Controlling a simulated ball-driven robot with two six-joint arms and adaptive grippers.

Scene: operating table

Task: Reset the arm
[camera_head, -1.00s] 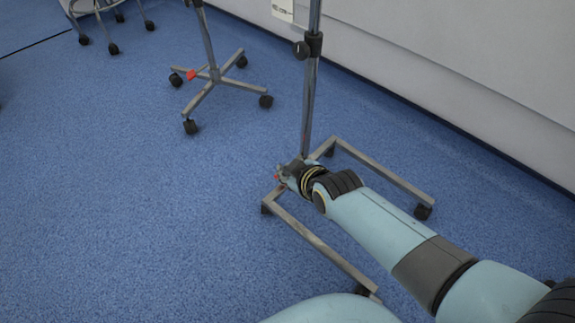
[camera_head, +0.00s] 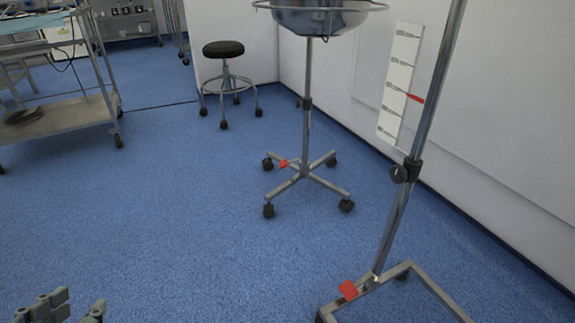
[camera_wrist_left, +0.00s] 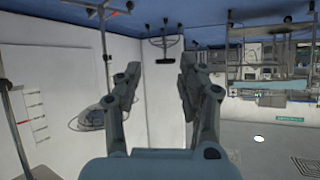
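My left gripper (camera_head: 72,308) shows at the lower left edge of the head view, with only its dark fingers in the picture. In the left wrist view the left gripper (camera_wrist_left: 160,72) has its two fingers well apart, with nothing between them. The left arm behind the fingers is out of the head view. My right arm and right gripper are in neither current view.
A wheeled basin stand (camera_head: 307,130) is in the middle and a black-topped stool (camera_head: 224,50) behind it. A metal pole stand (camera_head: 400,210) is at right by the white wall. A trolley (camera_head: 70,122) is at left. Blue floor between is clear.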

